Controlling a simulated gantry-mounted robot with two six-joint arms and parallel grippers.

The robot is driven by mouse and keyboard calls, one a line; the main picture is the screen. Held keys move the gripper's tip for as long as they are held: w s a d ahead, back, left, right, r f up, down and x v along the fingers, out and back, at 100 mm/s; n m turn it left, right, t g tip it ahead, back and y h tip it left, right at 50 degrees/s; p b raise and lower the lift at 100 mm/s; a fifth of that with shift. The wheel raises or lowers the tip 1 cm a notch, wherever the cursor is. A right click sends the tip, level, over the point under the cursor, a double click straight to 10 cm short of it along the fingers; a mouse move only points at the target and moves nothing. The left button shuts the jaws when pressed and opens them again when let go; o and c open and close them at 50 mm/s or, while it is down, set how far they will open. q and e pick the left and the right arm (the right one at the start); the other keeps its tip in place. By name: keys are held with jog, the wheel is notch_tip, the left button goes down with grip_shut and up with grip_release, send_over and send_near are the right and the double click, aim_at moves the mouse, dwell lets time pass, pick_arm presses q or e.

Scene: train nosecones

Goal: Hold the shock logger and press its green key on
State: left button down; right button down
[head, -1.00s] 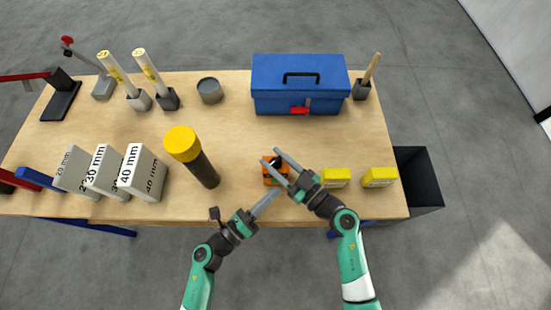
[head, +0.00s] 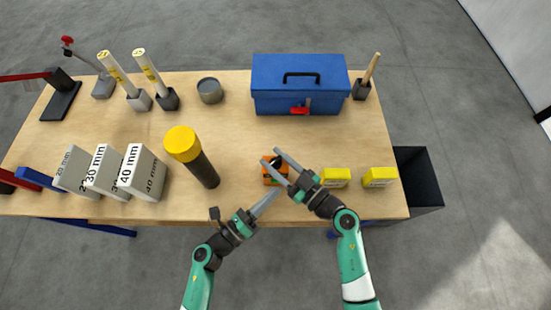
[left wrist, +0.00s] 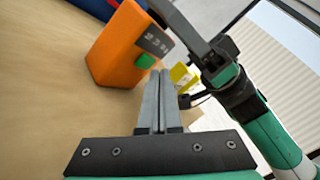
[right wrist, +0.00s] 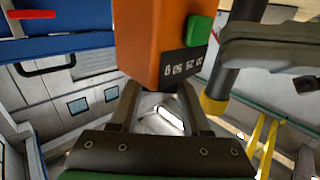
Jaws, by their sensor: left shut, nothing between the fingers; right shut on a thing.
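The shock logger (head: 268,181) is an orange box with a dark display panel. My right gripper (head: 270,156) is shut on it and holds it near the table's front edge. The logger fills the upper middle of the right wrist view (right wrist: 145,35). Its green key (right wrist: 199,30) stands out beside the display and also shows in the left wrist view (left wrist: 145,61). My left gripper (head: 276,191) is shut and empty, its tips close to the key side of the logger. In the left wrist view its fingertips (left wrist: 159,74) are beside the key; I cannot tell whether they touch.
A black cylinder with a yellow cap (head: 183,143) stands left of the logger. Two yellow blocks (head: 336,177) (head: 379,177) lie to its right. A blue toolbox (head: 300,88) stands behind. Grey size-marked blocks (head: 143,172) are at left. The table between logger and toolbox is clear.

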pick_arm(q)
jog(key=shift+w, duration=0.7)
dwell(0.6)
jog(key=shift+s, duration=0.65)
jog(key=shift+s, duration=0.1)
jog(key=s, duration=0.6)
